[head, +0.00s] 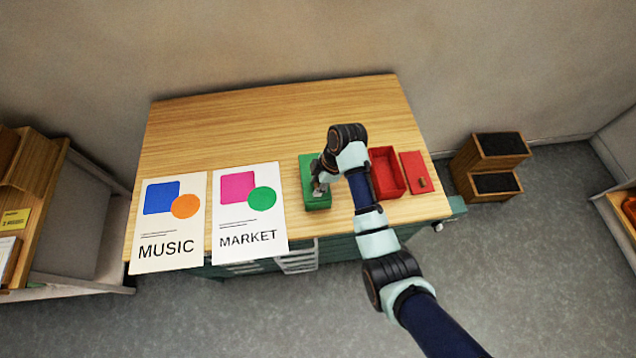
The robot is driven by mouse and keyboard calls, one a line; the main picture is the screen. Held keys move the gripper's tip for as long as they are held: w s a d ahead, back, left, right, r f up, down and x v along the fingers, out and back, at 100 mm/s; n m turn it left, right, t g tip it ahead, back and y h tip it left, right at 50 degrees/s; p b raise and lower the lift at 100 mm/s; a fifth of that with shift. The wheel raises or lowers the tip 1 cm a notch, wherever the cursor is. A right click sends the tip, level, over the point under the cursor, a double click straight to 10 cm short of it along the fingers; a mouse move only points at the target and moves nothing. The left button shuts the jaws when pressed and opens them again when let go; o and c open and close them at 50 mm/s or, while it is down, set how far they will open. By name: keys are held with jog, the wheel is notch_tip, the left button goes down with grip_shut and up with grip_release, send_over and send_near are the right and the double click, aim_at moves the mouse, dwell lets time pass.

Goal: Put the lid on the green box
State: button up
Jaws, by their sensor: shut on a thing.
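The green box (318,206) stands on the wooden table, right of the MARKET poster. A flat green top, which looks like the green lid (307,172), lies over it; whether it rests on the rim or hovers just above is too small to tell. My gripper (319,189) points down at the middle of this green top and is shut on the lid, seemingly by its knob, which the fingers hide. My arm covers the right side of the box. No other green lid shows on the table.
An open red box (398,172) stands just right of my arm, with a red lid (412,161) beside it. The MUSIC poster (160,250) and MARKET poster (232,237) lie at the left. The wooden table (250,120) is clear at the back.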

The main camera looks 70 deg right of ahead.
jog(key=shift+f, duration=0.25)
dwell(0.3)
jog(key=o, duration=1.7)
jog(key=shift+c, duration=0.2)
jog(key=shift+r+p, duration=3.5)
